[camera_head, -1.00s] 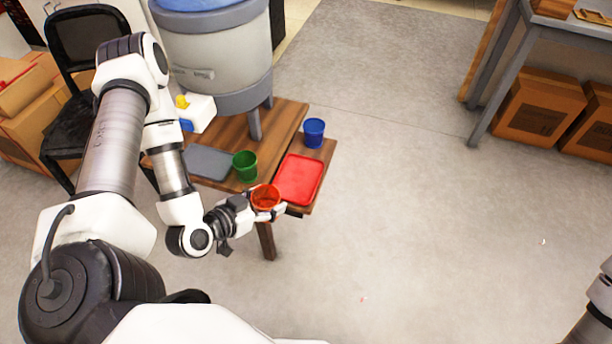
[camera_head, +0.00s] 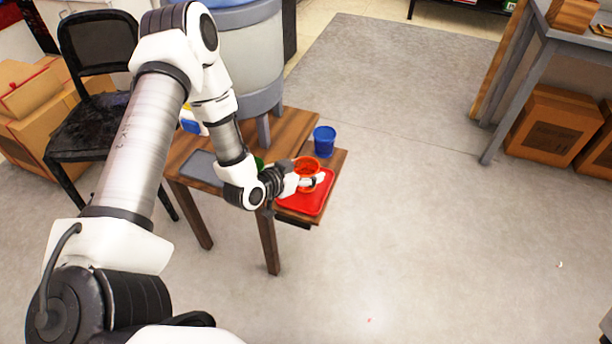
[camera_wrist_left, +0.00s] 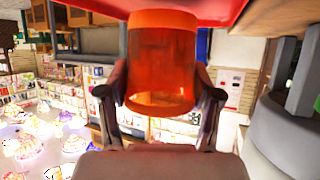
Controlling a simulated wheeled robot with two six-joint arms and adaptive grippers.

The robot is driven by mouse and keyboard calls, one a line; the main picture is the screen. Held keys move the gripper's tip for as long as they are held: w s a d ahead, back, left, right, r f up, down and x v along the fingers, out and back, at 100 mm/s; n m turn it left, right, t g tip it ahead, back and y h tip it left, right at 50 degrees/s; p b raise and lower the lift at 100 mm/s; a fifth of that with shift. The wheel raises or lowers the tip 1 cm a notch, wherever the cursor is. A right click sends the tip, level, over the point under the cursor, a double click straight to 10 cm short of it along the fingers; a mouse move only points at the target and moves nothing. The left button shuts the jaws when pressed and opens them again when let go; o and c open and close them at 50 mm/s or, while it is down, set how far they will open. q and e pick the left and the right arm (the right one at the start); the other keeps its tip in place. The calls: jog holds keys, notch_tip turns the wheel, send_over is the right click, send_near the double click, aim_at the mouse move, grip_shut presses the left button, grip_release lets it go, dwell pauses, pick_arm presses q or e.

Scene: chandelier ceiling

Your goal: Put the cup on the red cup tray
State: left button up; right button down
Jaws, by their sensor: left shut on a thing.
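The orange-red cup (camera_head: 306,165) is upright over the red cup tray (camera_head: 312,204) on the right part of the wooden table. My left gripper (camera_head: 307,183) is shut on this cup, with a finger on each side. In the left wrist view the cup (camera_wrist_left: 162,60) sits between both fingers. Its base is at or very close to the tray (camera_wrist_left: 228,10), which shows along the top of that view. I cannot tell for sure whether they touch. My right gripper is not in view.
A blue cup (camera_head: 324,141) stands just behind the tray. A green cup (camera_head: 259,162) is mostly hidden by my left arm. A grey tray (camera_head: 200,167) lies to the left. A large grey barrel (camera_head: 250,65) stands at the back. The floor at right is clear.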

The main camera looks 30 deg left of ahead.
pick_arm(q)
jog(key=shift+f, duration=0.75)
jog(key=shift+f, duration=0.1)
jog(key=o, duration=1.2)
